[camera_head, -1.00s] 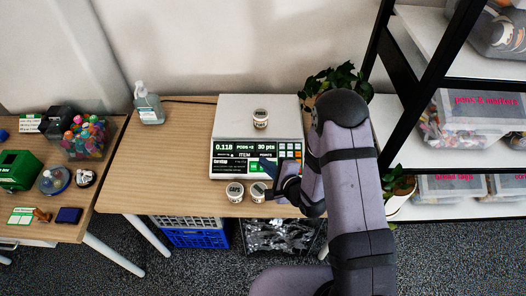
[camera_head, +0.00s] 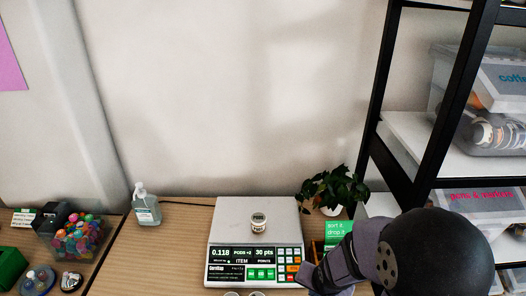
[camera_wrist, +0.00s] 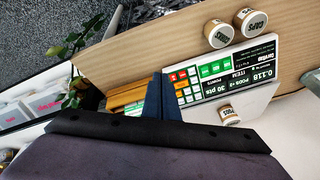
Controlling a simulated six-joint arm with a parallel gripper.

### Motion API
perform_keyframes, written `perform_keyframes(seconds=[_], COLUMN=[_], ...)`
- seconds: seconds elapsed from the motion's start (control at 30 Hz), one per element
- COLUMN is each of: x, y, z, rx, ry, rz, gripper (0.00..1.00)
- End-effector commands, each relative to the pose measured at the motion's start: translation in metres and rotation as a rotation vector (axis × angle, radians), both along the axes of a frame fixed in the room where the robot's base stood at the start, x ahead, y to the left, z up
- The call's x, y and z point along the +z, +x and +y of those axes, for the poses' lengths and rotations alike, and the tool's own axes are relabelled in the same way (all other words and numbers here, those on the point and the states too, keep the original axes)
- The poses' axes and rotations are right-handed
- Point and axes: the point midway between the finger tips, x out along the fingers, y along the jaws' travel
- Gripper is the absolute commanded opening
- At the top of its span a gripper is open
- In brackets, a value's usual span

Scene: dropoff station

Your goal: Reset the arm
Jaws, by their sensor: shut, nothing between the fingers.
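My gripper (camera_wrist: 162,98) is shut and empty; its dark blue fingers show in the wrist view beside the keypad end of the scale. In the head view my arm comes in from the lower right, and the gripper end is low at the scale's right side, partly hidden by the arm. The scale (camera_head: 228,215) stands on the wooden table with a small labelled cup (camera_head: 258,222) upright on its pan. Its display reads 0.118 and 30 pts. Two more lidded cups, one (camera_wrist: 218,33) and another (camera_wrist: 250,22), stand on the table in front of the scale.
A sanitizer bottle (camera_head: 146,207) stands left of the scale. A potted plant (camera_head: 333,190) and a green sign (camera_head: 338,231) are behind my arm at right. A black-framed shelf (camera_head: 405,130) with clear bins rises at right. A bin of colourful items (camera_head: 77,240) is at far left.

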Motion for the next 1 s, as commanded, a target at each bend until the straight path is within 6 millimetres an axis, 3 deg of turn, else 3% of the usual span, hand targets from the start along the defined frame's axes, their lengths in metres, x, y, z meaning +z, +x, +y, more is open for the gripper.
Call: perform_keyframes(seconds=[0.2, 0.4, 0.6, 1.0], x=[0.033, 0.049, 0.054, 0.054], y=[-0.073, -0.118, -0.133, -0.133], z=[-0.012, -0.011, -0.01, -0.009], rx=[0.26, 0.425, 0.481, 0.481], ry=[-0.098, -0.099, -0.093, -0.094], rz=[0.21, 0.328, 0.364, 0.365], gripper=[0.0, 0.0, 0.0, 0.0])
